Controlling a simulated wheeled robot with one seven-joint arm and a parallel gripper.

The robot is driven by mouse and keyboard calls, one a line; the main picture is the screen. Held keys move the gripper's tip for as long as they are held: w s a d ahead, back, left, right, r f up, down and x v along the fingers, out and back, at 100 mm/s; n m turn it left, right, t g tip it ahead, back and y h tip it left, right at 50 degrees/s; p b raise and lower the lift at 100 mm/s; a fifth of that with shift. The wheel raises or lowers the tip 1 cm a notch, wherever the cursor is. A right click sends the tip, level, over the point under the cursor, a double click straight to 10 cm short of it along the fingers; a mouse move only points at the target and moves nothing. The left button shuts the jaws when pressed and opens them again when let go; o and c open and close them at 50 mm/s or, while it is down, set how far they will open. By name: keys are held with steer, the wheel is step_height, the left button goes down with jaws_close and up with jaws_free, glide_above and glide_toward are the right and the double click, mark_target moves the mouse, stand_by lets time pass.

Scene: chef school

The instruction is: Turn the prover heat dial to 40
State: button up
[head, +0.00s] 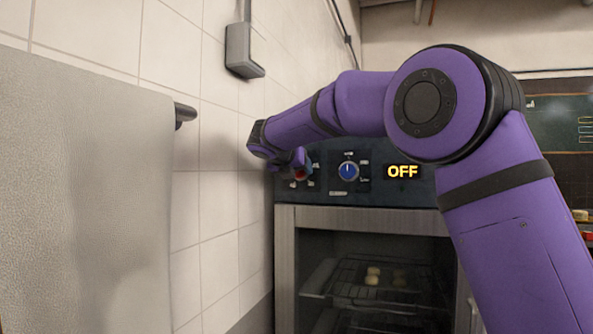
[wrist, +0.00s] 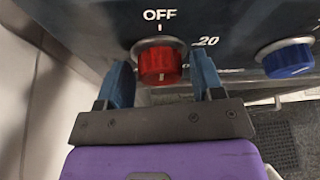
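The prover (head: 285,260) stands against the tiled wall, with a dark control panel above its door. A red dial (wrist: 160,65) on the panel has OFF printed above it and 20 to its right; its white mark lines up with OFF. The red dial also shows in the head view (head: 300,174), partly hidden by my gripper. My gripper (wrist: 163,85) is open, with one blue finger on each side of the red dial, apart from it. The display (head: 403,172) reads OFF. The 40 mark cannot be made out.
A grey towel (head: 85,200) hangs on a rail at the left. The tiled wall is close on the left.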

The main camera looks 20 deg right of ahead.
steer(key=c, duration=0.7)
